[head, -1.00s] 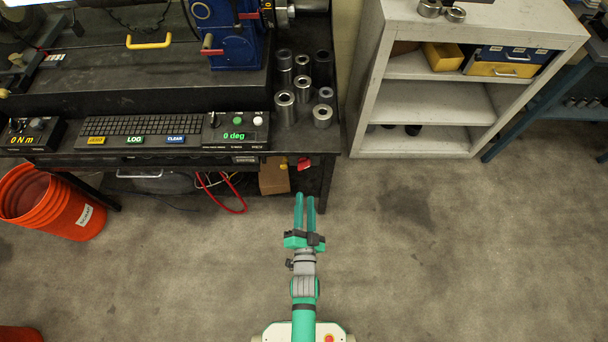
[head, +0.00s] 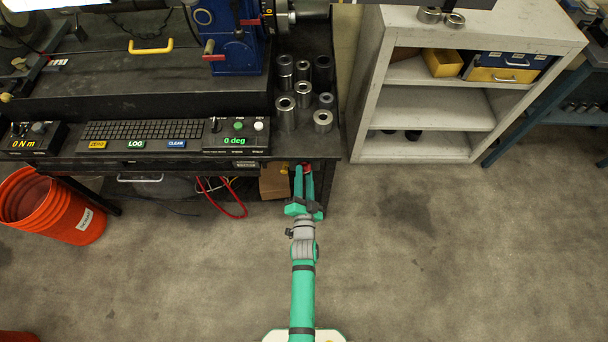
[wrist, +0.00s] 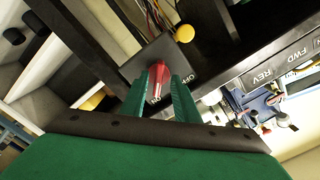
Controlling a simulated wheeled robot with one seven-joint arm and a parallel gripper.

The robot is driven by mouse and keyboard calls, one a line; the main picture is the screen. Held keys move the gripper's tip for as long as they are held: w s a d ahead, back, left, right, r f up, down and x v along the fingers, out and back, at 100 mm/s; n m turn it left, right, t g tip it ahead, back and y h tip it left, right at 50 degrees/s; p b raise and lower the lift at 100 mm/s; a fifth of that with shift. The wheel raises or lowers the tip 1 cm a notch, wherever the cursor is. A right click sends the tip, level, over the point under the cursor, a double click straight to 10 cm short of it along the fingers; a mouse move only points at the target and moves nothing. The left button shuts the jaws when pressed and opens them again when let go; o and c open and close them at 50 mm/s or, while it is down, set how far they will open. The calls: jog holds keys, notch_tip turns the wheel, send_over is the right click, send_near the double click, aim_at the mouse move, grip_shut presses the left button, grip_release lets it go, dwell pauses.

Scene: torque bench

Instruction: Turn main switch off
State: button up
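The main switch is a red handle (wrist: 158,80) on a dark plate marked ON and OFF in the wrist view. The handle lies along the ON mark; the OFF mark is to its right. My gripper (wrist: 163,86) has its two green fingers on either side of the handle. They look open around it; whether either finger touches it I cannot tell. In the head view my gripper (head: 303,172) reaches the bench's front right corner, and the fingers largely hide the switch.
A black bench (head: 180,92) carries a control panel (head: 236,135) and metal sockets (head: 286,112) above the switch. A yellow knob (wrist: 185,33) is close by. A red cable (head: 232,209) and cardboard box (head: 273,181) lie left of my gripper. A grey shelf (head: 365,100) stands right; the floor between is clear.

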jog(key=shift+w+d, duration=0.15)
jog(key=shift+d, duration=0.15)
grip_shut()
jog(key=shift+a, duration=0.1)
